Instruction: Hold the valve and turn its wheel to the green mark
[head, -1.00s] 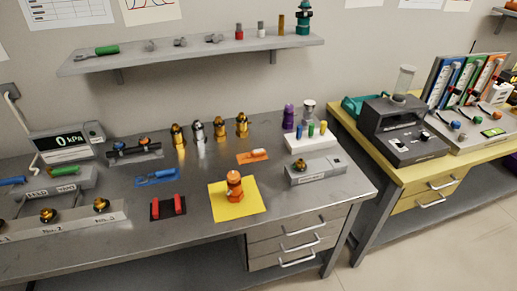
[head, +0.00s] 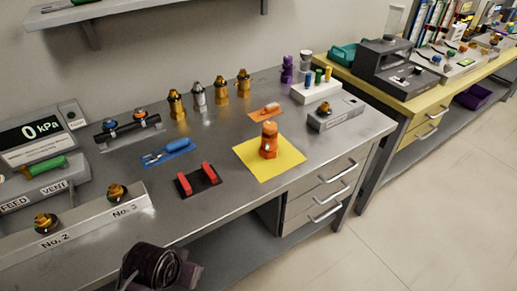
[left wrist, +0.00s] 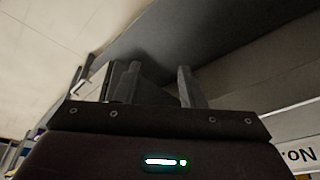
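An orange upright body (head: 268,140), possibly the valve, stands on a yellow mat (head: 247,160) near the bench's front edge. I cannot make out a wheel or a green mark on it. Several brass and silver fittings (head: 198,97) stand in a row behind it. My left gripper (left wrist: 156,88) shows in the left wrist view with two dark fingers apart and nothing between them. A dark part of my left arm shows at the bottom of the head view, in front of the bench and far from the orange body. My right gripper is in neither view.
A black stand with red pads (head: 197,180) lies left of the mat. A grey block with a brass fitting (head: 335,112) sits to its right. A numbered rail (head: 85,228) and a gauge reading 0 kPa (head: 40,133) are at left.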

